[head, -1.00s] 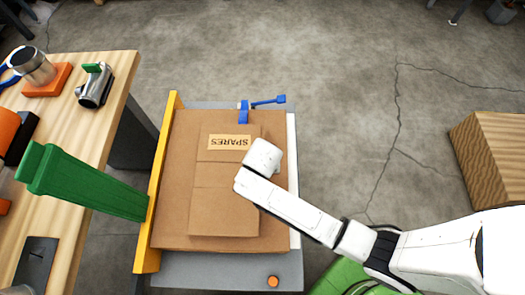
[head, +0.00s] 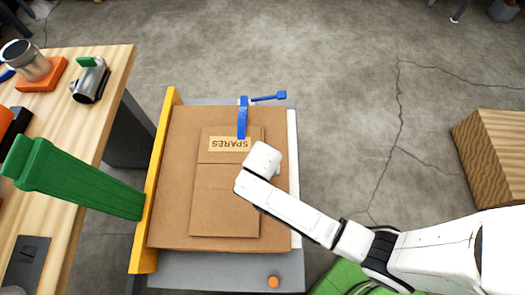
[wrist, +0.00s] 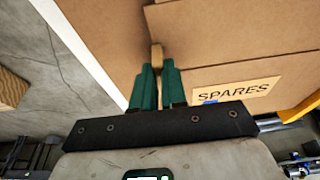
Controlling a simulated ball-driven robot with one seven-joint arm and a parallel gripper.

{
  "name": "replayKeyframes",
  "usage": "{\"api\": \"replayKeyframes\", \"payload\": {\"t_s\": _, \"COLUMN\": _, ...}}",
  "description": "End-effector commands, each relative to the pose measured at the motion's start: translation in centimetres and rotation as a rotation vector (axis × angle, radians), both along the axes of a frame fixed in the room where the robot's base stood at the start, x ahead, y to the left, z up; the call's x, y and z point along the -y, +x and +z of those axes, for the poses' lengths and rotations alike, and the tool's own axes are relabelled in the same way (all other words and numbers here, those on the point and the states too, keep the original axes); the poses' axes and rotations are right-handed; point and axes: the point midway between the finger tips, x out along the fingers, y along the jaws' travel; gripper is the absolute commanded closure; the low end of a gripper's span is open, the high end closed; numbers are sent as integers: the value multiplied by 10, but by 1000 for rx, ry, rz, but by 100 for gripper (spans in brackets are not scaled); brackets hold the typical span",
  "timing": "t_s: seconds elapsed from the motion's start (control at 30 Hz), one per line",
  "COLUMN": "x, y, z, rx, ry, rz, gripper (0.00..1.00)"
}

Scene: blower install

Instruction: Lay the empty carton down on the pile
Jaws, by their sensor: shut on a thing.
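The empty carton (head: 223,205) is a flat brown box with a SPARES label and seams across it. In the head view it is over the larger brown cardboard of the pile (head: 171,190), well inside its edges; I cannot tell whether it rests on it or hangs just above. My gripper's green fingers (wrist: 157,66) are shut on a narrow cardboard edge of the carton in the wrist view, beside the SPARES label (wrist: 236,91). In the head view my white arm end hides the fingers and the carton's right edge.
The pile sits on a grey cart (head: 215,272) with a yellow left rail (head: 157,180) and a white right rail (head: 293,160). A blue bar (head: 242,120) reaches over the far edge. A workbench (head: 85,145) and green part (head: 80,180) are left. A wooden block (head: 495,150) stands right.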

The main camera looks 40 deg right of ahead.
Motion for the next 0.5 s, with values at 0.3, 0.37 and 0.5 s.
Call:
{"api": "replayKeyframes", "payload": {"t_s": 0.3, "x": 0, "y": 0, "z": -3, "rx": 1, "ry": 0, "rz": 0, "gripper": 100}}
{"api": "replayKeyframes", "payload": {"t_s": 0.37, "x": 0, "y": 0, "z": -3, "rx": 1, "ry": 0, "rz": 0, "gripper": 100}}
{"api": "replayKeyframes", "payload": {"t_s": 0.5, "x": 0, "y": 0, "z": -5, "rx": 1, "ry": 0, "rz": 0, "gripper": 100}}
